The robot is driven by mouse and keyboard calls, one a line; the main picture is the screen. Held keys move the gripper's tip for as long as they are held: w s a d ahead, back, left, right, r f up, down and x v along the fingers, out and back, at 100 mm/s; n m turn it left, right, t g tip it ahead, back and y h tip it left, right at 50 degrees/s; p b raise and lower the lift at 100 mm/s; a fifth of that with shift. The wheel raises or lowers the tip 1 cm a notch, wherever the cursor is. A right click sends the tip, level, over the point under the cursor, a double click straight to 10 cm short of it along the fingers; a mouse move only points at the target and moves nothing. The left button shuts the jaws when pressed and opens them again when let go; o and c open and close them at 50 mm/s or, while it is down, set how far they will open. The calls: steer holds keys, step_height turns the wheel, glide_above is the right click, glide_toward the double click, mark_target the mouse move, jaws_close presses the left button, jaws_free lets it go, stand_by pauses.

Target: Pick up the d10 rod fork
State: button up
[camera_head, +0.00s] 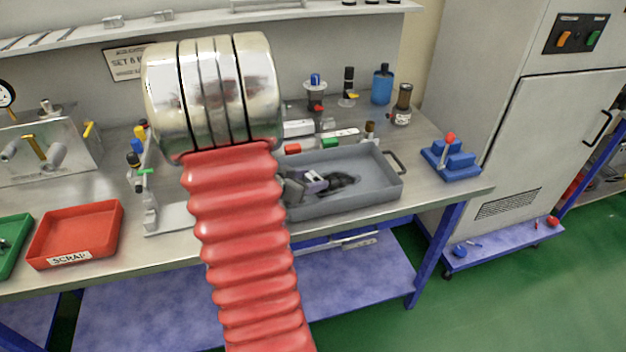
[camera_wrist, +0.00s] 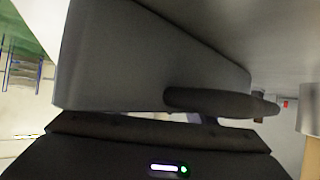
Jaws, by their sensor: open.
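I cannot clearly pick out the d10 rod fork in either view. A grey tray (camera_head: 375,195) stands on the bench, with a dark patch or small dark parts (camera_head: 343,181) on its floor that are too small to tell. My gripper (camera_head: 316,182) shows partly beside my red arm cover, low over the tray's left part; its jaws are open and I see nothing held. In the wrist view a broad grey surface fills the middle, with a dark rounded bar in front of it; I cannot tell what they are.
A red scrap tray (camera_head: 75,235) and a green tray (camera_head: 14,240) stand at the left. A blue fixture with a red knob (camera_head: 450,157) is right of the grey tray. Bottles, including a blue one (camera_head: 381,86), stand behind. My red arm hides the bench's middle.

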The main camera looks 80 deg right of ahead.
stand_by(0.5)
steer(key=c, duration=0.7)
steer(key=shift+r, duration=0.1)
step_height(320, 180, up, 10)
stand_by(0.5)
stand_by(0.4)
